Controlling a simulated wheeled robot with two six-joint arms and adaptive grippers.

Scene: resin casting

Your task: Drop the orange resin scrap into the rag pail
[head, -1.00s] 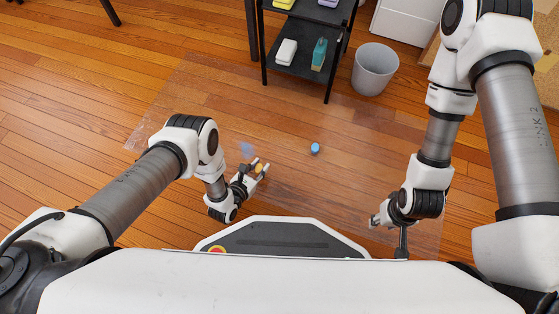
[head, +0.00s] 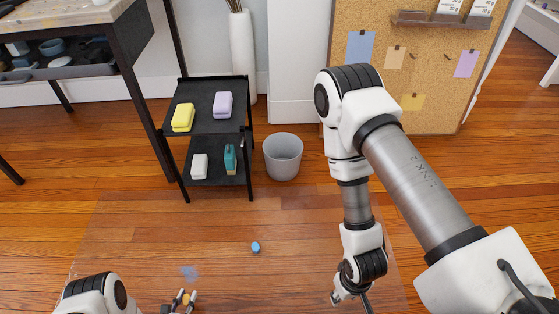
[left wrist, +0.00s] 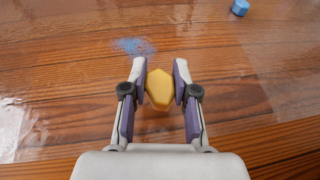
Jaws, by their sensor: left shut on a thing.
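The orange resin scrap (left wrist: 160,90), a yellow-orange faceted lump, sits between the fingers of my left gripper (left wrist: 160,80) in the left wrist view. The gripper is shut on it. In the head view my left gripper (head: 184,299) shows at the bottom edge, partly cut off, with a small spot of orange at its tips. The grey round pail (head: 284,170) stands on the floor beside the black cart, well beyond my left gripper. My right gripper (head: 337,297) is low at the right; I cannot tell whether it is open.
A small blue piece (head: 256,247) lies on the clear floor sheet (head: 130,225), right of a blue stain (head: 189,273); it also shows in the left wrist view (left wrist: 240,7). A black cart (head: 215,122) with soap-like blocks and a teal bottle (head: 230,158) stands left of the pail. Floor before the pail is free.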

